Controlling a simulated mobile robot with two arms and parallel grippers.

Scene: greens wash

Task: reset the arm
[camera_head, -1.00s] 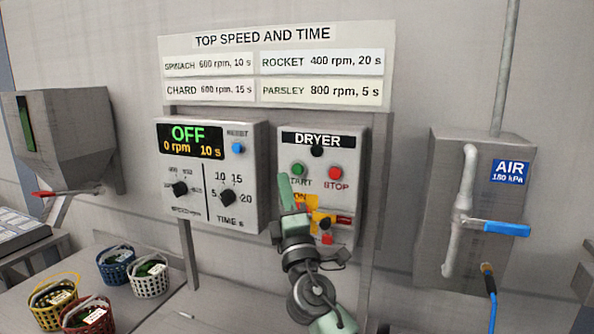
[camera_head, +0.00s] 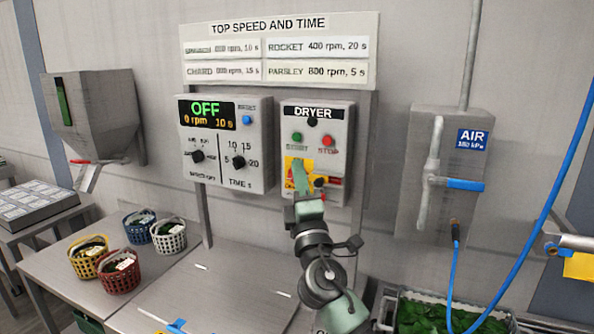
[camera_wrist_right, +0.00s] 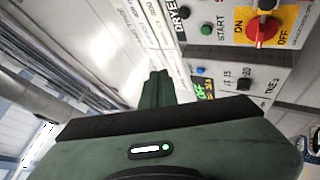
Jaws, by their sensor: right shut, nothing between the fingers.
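My right gripper (camera_head: 300,178) is shut and empty, raised in front of the lower part of the dryer panel (camera_head: 341,118). It hides part of the yellow plate with the switch; whether it touches the panel I cannot tell. In the right wrist view the shut green fingers (camera_wrist_right: 157,88) stand apart from the panel, with the red on/off switch (camera_wrist_right: 262,28) at the upper right. The green start button (camera_head: 297,138) and red stop button (camera_head: 330,140) are uncovered. The speed and time box (camera_head: 226,185) reads OFF, 0 rpm, 10 s. My left gripper is not in view.
Several small baskets, among them a red one (camera_head: 119,277) and a white one (camera_head: 169,236), stand on the table (camera_head: 215,290) at left. A crate of greens (camera_head: 425,318) is at lower right. The air box (camera_head: 404,200) has a blue lever and hose. The table's middle is clear.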

